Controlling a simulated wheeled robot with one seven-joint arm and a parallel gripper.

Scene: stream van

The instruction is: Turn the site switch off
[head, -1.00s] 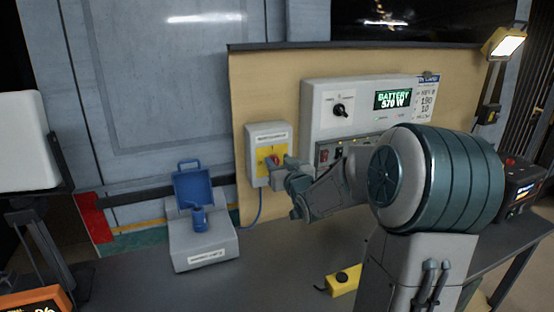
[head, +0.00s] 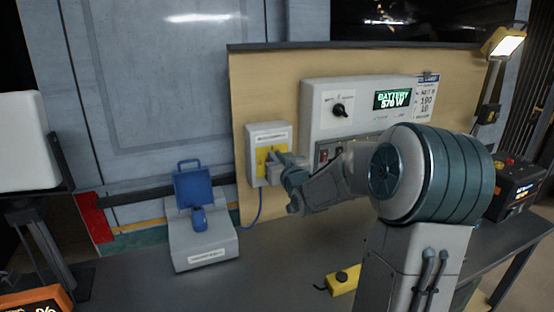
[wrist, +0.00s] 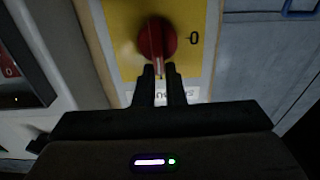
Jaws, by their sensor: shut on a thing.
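The site switch (head: 253,133) is a pale box with a yellow plate, fixed to the tan board. In the wrist view its yellow plate (wrist: 120,22) carries a red rotary knob (wrist: 156,36), with a "0" mark to the knob's right. My gripper (wrist: 160,76) is shut on the lower end of the knob, with one dark finger on each side of it. A pale line on the knob shows between the fingers, pointing down in the wrist view, not at the "0". In the head view my gripper (head: 274,167) hides the knob.
Right of the switch is a panel (head: 318,100) with a black dial and a green display reading "BATTERY 570 W". A yellow box with a black button (head: 342,281) lies on the table.

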